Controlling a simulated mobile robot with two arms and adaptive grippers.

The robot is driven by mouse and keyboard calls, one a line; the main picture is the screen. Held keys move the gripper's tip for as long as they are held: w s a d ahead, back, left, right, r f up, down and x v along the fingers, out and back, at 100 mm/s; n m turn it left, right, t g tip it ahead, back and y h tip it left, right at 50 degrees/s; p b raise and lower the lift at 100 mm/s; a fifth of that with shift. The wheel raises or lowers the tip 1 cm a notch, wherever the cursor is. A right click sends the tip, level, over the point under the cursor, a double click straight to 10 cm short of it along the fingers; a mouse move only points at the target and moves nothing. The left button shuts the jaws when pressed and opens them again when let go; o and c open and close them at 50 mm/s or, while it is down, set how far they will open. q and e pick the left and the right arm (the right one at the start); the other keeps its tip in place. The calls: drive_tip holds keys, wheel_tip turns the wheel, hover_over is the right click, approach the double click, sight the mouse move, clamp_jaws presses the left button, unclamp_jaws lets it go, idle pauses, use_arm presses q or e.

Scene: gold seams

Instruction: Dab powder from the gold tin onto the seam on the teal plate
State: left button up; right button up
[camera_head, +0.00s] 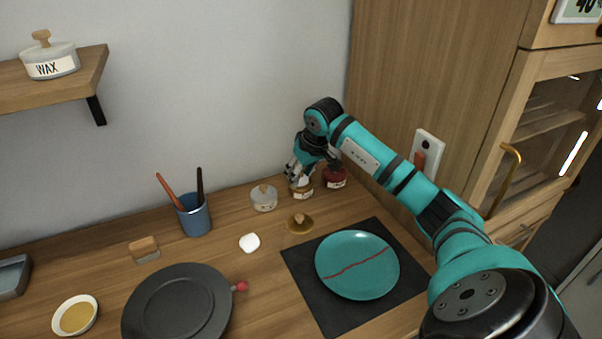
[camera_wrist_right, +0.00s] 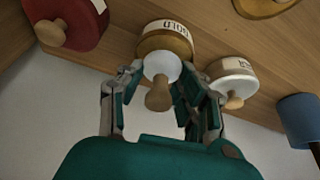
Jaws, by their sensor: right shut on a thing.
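The gold tin (camera_head: 302,193) stands near the wall, with its GOLD label also showing in the right wrist view (camera_wrist_right: 165,36). My right gripper (camera_head: 297,175) is at the tin, shut on a dabber with a white pad (camera_wrist_right: 160,66) and a wooden handle (camera_wrist_right: 158,96). The pad is at the tin's mouth; whether it touches powder is hidden. The teal plate (camera_head: 358,250) lies on a dark mat (camera_head: 303,265), with a red seam (camera_head: 358,264) across it. My left gripper is not in view.
A red tin (camera_head: 335,178) and a grey-white tin (camera_head: 264,199) flank the gold tin closely. A gold lid (camera_head: 299,223) and a white piece (camera_head: 250,242) lie in front. A blue cup (camera_head: 195,216) and a dark plate (camera_head: 178,306) are left.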

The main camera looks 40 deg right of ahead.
drive_tip(key=shift+f+b, duration=0.35)
drive_tip(key=shift+f, duration=0.1)
idle(2.0)
drive_tip(key=shift+f, duration=0.2)
idle(1.3)
drive_tip(key=shift+r, duration=0.1)
drive_tip(key=shift+r+p, duration=0.75)
drive_tip(key=shift+r, duration=0.2)
drive_tip(key=shift+r+p, duration=1.85)
drive_tip(key=shift+r, duration=0.75)
drive_tip(key=shift+a, duration=0.1)
